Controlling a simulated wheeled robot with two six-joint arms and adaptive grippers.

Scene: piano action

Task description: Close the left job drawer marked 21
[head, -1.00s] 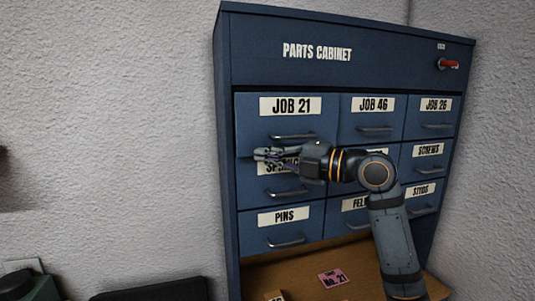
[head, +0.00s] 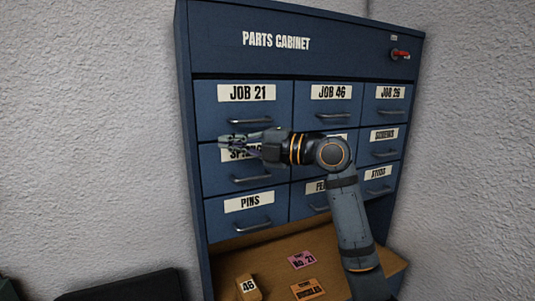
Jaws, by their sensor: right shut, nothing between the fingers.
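The left job drawer marked JOB 21 (head: 213,122) is at the top left of the blue parts cabinet in the head view. Its front looks about level with the neighbouring drawer fronts. Its handle (head: 250,121) is uncovered. My right gripper (head: 228,143) is shut and empty, pointing left, at the drawer's lower edge and in front of the label of the drawer below. I cannot tell whether it touches the drawer front. My left gripper is not in view.
JOB 46 (head: 328,110) and JOB 26 (head: 392,107) drawers look shut beside it. A red lever (head: 400,54) is at top right.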

